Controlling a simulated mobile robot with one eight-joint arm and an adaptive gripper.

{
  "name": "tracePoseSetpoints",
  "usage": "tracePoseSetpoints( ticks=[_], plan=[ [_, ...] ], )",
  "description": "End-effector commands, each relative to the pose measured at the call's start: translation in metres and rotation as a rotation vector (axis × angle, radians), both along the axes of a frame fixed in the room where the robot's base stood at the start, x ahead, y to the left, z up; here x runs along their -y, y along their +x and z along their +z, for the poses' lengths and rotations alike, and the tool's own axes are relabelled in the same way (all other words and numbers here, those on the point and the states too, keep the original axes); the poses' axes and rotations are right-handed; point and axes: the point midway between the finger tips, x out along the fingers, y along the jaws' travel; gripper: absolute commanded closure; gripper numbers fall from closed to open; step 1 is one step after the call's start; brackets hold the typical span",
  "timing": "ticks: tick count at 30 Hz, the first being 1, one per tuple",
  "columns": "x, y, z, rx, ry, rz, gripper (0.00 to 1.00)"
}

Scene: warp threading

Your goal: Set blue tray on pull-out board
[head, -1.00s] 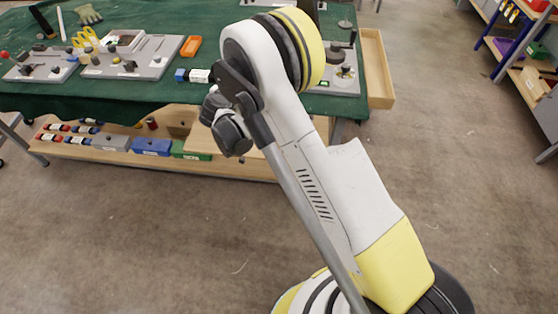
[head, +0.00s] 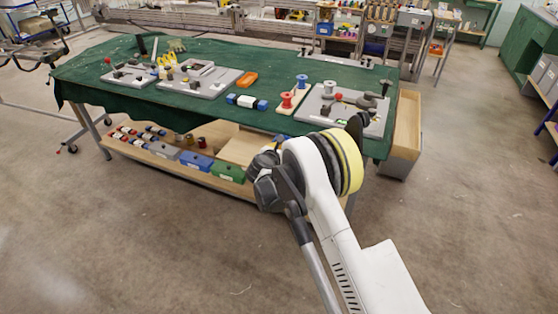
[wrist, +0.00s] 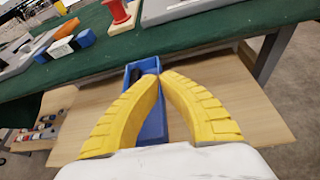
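The blue tray (wrist: 147,118) is narrow, with something dark at its far end. It shows in the wrist view between and beyond my two yellow fingers. My gripper (wrist: 160,80) has its fingertips nearly together at the tray's right wall and seems shut on it. The pull-out board (wrist: 225,112) is a pale wooden panel below the table edge, under the tray; whether the tray touches it I cannot tell. In the head view the board (head: 238,149) sticks out left of my wrist, which hides most of the gripper and tray.
The green-clothed table (head: 205,107) stands above the board, carrying fixtures, spools and an orange tray (head: 247,79). A lower shelf (head: 140,150) holds blue (head: 196,161) and green (head: 228,173) bins. An open wooden drawer (head: 404,125) juts out at the right end. The floor in front is clear.

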Motion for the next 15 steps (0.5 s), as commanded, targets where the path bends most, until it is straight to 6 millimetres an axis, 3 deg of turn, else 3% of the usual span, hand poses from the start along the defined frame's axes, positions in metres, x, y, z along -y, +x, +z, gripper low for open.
tracePoseSetpoints(
  ticks=[1, 6, 11, 15],
  plan=[
    [-0.007, 0.008, -0.01, 0.0, -0.001, 0.001, 1.0],
    [-0.02, 0.025, -0.021, 0.0, 0.0, -0.001, 1.0],
    [-0.022, 0.028, -0.029, 0.0, 0.0, -0.001, 1.0],
    [-0.022, 0.027, -0.053, 0.0, 0.0, -0.001, 1.0]
  ],
)
